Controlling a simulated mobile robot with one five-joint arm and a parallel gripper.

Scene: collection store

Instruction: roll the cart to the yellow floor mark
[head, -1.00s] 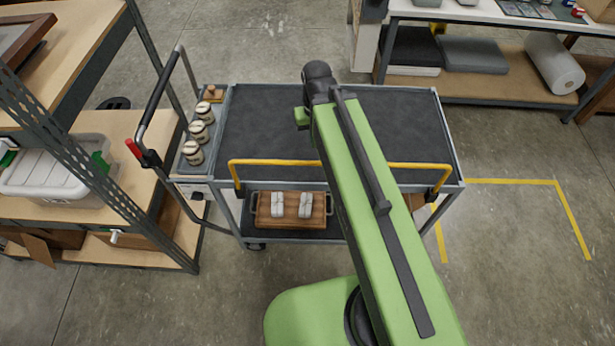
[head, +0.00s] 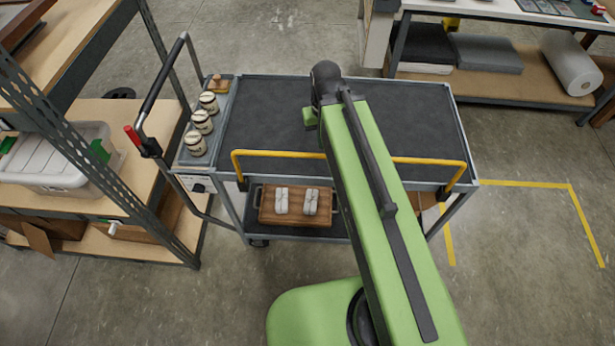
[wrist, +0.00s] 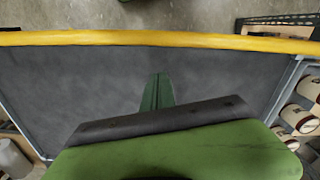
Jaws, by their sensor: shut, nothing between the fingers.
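The cart (head: 400,185) is a grey metal trolley with a dark mat top, a yellow rail (head: 290,154) along its near side and a push handle (head: 163,75) at its left end. The yellow floor mark (head: 572,215) is a taped outline on the floor at the cart's right. The cart's right end is beside the mark, its near right leg close to the mark's left line. My arm reaches across the cart top in the head view. In the wrist view my gripper (wrist: 157,90) is shut and empty over the dark mat, apart from the yellow rail.
Jars (head: 202,122) stand in a tray at the cart's left end; a wooden tray (head: 295,207) sits on its lower shelf. A shelf rack (head: 150,205) stands close at left, a workbench (head: 490,90) at back right. Floor inside the mark is clear.

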